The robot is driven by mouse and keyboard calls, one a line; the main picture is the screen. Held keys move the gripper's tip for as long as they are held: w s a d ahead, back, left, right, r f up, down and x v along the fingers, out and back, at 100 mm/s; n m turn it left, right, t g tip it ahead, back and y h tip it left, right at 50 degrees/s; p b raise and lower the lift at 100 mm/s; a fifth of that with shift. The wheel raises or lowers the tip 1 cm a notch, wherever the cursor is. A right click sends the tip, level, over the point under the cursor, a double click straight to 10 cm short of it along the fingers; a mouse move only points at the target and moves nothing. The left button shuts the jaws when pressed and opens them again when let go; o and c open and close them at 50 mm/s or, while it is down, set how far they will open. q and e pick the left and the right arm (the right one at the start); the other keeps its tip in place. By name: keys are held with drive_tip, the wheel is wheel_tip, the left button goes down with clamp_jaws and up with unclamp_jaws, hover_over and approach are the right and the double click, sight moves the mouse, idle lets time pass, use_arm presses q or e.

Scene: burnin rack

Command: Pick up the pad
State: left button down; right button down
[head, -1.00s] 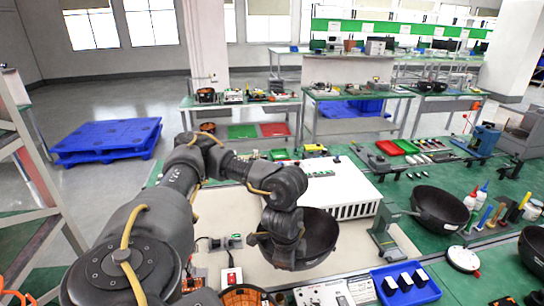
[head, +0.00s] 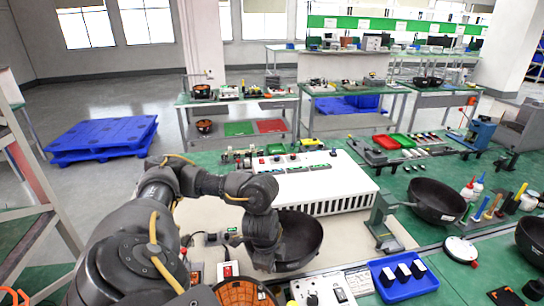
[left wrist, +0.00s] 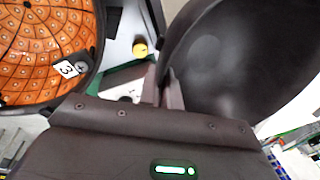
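Nothing in view is plainly marked as a pad, so I cannot tell which thing it is. My left gripper (head: 262,262) is at the left edge of a black bowl-shaped shell (head: 303,238) over the front of the bench. In the left wrist view, my left fingers (left wrist: 164,88) sit close together at the rim of the shell (left wrist: 235,65) and appear shut on it. A round dark pan with an orange grid inside and a tag "3" (left wrist: 40,45) lies to the left of the fingers. The orange pan also shows at the bottom of the head view (head: 243,292). My right gripper is not visible.
A white vented box (head: 320,190) stands behind the shell. A blue tray (head: 428,284) with black-and-white blocks and a grey instrument panel (head: 335,286) lie front right. A blue pallet (head: 100,140) is on the floor.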

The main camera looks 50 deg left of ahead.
use_arm(q)
drive_tip(key=shift+s+f, duration=0.1)
drive_tip(key=shift+f, duration=0.2)
drive_tip(key=shift+s+b+x, duration=0.2)
drive_tip(key=shift+b+x, duration=0.05)
drive_tip(key=shift+x, duration=0.6)
drive_tip(key=shift+s+b+x, duration=0.15)
drive_tip(key=shift+b+x, duration=0.1)
drive_tip(key=shift+x, duration=0.6)
drive_tip(key=shift+d+f, duration=0.1)
drive_tip(key=shift+f, duration=0.05)
drive_tip(key=c, duration=1.6)
unclamp_jaws()
drive_tip(key=shift+f, duration=0.1)
